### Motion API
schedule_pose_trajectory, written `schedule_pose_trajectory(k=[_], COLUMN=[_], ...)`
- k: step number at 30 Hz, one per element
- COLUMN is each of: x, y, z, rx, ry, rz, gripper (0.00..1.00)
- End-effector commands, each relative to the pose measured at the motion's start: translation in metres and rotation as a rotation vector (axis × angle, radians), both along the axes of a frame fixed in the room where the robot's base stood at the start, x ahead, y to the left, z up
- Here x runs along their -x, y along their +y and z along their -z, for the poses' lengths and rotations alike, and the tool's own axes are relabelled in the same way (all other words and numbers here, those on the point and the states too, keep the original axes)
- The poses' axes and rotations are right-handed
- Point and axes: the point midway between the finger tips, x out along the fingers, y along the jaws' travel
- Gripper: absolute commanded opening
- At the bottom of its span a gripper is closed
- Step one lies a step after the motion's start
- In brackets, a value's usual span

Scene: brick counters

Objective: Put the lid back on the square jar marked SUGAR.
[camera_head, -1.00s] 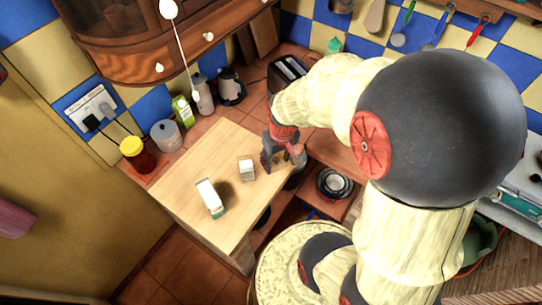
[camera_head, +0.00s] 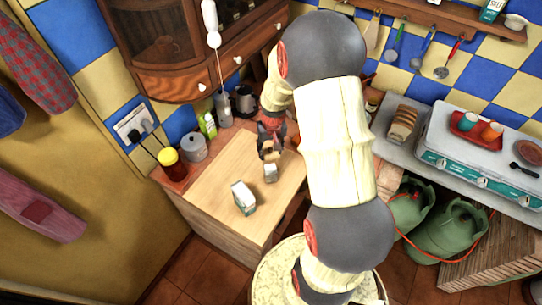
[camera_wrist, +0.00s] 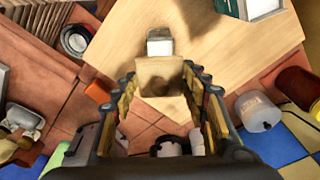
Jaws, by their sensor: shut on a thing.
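My gripper (camera_head: 270,150) is over the wooden counter top, just behind a small square pale jar (camera_head: 270,173) in the head view. In the wrist view the fingers (camera_wrist: 163,80) are closed on a flat, square, wood-coloured lid (camera_wrist: 160,70). The small jar shows just past the lid's far edge in the wrist view (camera_wrist: 160,42). The lid looks apart from it, but the height between them is hard to tell. No marking on the jar is readable. The lid is mostly hidden by the gripper in the head view.
A larger white and teal carton (camera_head: 243,198) stands on the wooden top (camera_head: 215,190), in front of the jar. A grey canister (camera_head: 194,147) and a yellow-lidded jar (camera_head: 172,164) stand at its left back.

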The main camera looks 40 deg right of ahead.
Motion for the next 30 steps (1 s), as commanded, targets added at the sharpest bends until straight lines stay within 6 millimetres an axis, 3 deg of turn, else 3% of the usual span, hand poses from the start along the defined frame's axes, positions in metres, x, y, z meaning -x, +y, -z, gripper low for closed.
schedule_pose_trajectory(k=[22,30], x=[0.000,0.000], y=[0.001,0.000], z=[0.057,0.065], rx=[0.000,0.001], ry=[0.000,-0.001], rz=[-0.001,-0.001], gripper=[0.25,0.25])
